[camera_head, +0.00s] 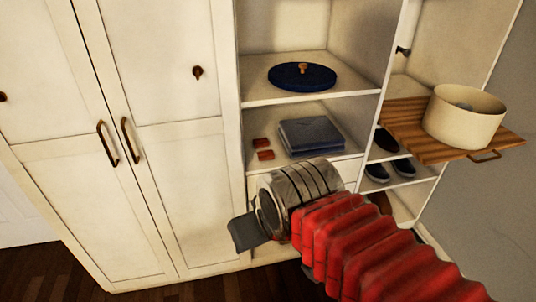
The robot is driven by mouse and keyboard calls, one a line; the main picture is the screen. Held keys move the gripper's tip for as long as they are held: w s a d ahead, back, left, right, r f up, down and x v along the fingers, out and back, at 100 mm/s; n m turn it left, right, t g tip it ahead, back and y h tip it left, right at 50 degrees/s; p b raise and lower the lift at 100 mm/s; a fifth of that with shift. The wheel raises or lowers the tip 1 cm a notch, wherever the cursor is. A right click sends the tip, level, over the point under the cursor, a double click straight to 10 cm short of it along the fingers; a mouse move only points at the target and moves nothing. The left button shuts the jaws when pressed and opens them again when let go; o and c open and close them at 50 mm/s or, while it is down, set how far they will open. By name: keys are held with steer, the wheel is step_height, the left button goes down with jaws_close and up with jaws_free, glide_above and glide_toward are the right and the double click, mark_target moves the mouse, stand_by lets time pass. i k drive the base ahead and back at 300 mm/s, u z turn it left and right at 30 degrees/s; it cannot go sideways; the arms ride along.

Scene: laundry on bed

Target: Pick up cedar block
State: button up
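Two small reddish-brown blocks lie on the middle shelf of the open wardrobe section, left of a folded blue-grey cloth; they look like cedar blocks. The farther block (261,143) sits just behind the nearer block (265,155), with a small gap between them. My gripper (247,232) is in front of the wardrobe, below and left of the blocks and apart from them. Only a dark grey part of it shows, so its fingers cannot be made out. I see nothing held in it.
The folded cloth (312,135) fills the shelf's middle. A dark blue round lid (302,76) with a knob lies on the shelf above. At right, a cream pot (464,116) stands on a pulled-out wooden board (408,125). Shoes (378,173) sit below. Closed doors (165,80) are at left.

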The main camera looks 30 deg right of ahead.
mark_target(262, 155)
steer(key=i, duration=0.9)
steer(key=u, duration=0.05)
